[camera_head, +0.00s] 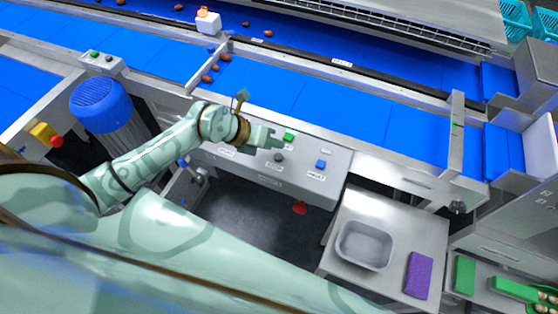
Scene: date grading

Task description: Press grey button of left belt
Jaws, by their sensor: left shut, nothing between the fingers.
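A sloped metal control panel (240,165) sits on the front of the blue belt's frame, in the middle of the head view. On it are a dark grey round button (279,157), a green button (289,137) and a blue button (321,164). Their labels are too small to read. My left gripper (277,141) is shut and empty, over the panel, close to the green button and just behind the grey one. I cannot tell whether it touches the panel. A smaller box (101,57) with a green and a dark button stands at upper left. My right gripper is not in view.
Blue belts (330,105) with several brown dates run behind the panel. A blue-topped motor (98,95) and a yellow box with a red emergency button (56,141) are at left. A metal table with a grey tray (364,245) and purple cloth (419,275) stands at lower right.

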